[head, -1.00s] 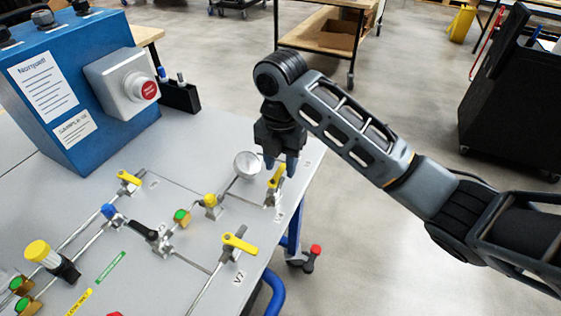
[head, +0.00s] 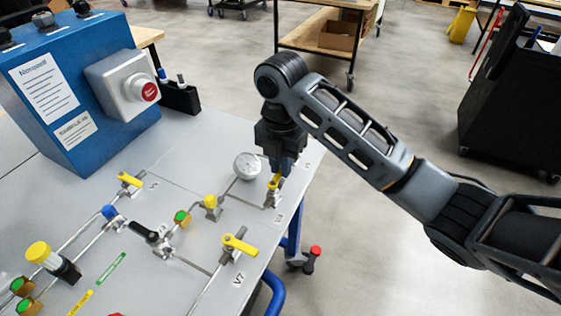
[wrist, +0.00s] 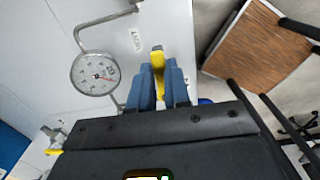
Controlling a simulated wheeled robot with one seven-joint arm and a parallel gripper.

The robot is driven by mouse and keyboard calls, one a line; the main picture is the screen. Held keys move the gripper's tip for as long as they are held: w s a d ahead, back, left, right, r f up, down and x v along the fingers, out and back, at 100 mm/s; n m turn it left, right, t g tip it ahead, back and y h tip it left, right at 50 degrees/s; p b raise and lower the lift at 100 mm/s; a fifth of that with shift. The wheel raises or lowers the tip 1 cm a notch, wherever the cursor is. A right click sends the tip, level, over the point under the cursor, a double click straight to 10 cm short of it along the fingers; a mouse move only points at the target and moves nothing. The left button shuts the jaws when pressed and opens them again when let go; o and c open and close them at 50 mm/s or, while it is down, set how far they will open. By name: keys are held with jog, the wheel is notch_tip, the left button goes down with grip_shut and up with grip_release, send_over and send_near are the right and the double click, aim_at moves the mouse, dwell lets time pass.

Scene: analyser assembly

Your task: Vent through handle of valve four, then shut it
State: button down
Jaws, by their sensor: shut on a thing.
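My gripper (head: 281,168) points down at the right edge of the grey panel (head: 185,255). Its blue fingers are closed on a yellow valve handle (head: 273,183) beside the round gauge (head: 247,166). In the wrist view the yellow handle (wrist: 158,72) lies between the two fingers, and the gauge (wrist: 95,73) is to their left. The label by this valve is too small to read, so I cannot confirm it is valve four. The valve body (head: 271,199) shows just below the handle.
Another yellow handle (head: 240,244) stands by the label V7. A further yellow handle (head: 129,179), a black handle (head: 144,232) and a blue knob (head: 109,211) are farther left. A blue box (head: 80,90) with a red button (head: 149,91) stands at the back left.

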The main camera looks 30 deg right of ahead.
jog(key=m+p, duration=0.1)
jog(key=s+m+p, duration=0.1)
jog(key=m, duration=0.1)
jog(key=m+p, duration=0.1)
jog(key=p, duration=0.1)
jog(key=shift+s+d+r, duration=0.25)
jog(key=m+p, duration=0.1)
jog(key=m, duration=0.1)
jog(key=s+m+p, duration=0.1)
jog(key=m, duration=0.1)
jog(key=shift+s+f+p, duration=0.1)
jog(key=shift+p, duration=0.25)
jog(key=m, duration=0.1)
jog(key=s+m, duration=0.1)
jog(key=m, duration=0.2)
jog(key=shift+s+a+f+p, duration=0.15)
jog(key=shift+s+a+p, duration=0.05)
jog(key=shift+s+p, duration=0.1)
jog(key=shift+s+a+m, duration=0.2)
jog(key=shift+m, duration=0.75)
jog(key=shift+s+a+m, duration=0.15)
jog(key=shift+s+m, duration=0.05)
jog(key=shift+m, duration=0.7)
jog(key=shift+s+a+m, duration=0.2)
jog(key=shift+m, duration=0.75)
jog(key=c, duration=1.1)
grip_release()
